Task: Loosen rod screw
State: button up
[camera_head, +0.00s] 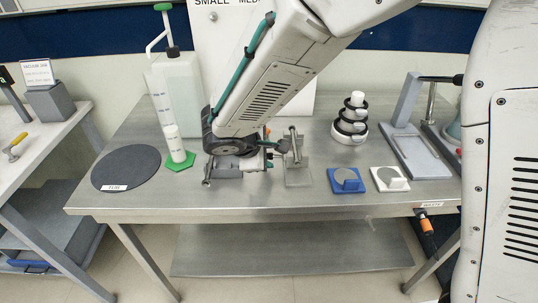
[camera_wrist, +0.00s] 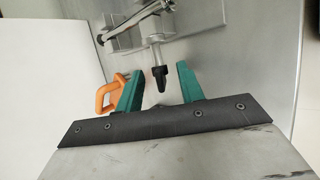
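The rod screw shows in the wrist view as a metal shaft with a black knob (camera_wrist: 160,76). It projects from a metal fixture (camera_wrist: 125,40) toward my gripper. In the head view a dark knob (camera_head: 284,146) shows beside the metal rod stand (camera_head: 298,172). My gripper (camera_wrist: 159,72) has two teal fingers spread apart. The black knob appears between their tips, with a visible gap on both sides. I cannot tell how deep it sits between them. In the head view my wrist hides most of the gripper.
An orange handle (camera_wrist: 108,92) lies close to the left finger. The front middle is clear.

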jog(key=shift+x, duration=0.75)
grip_shut()
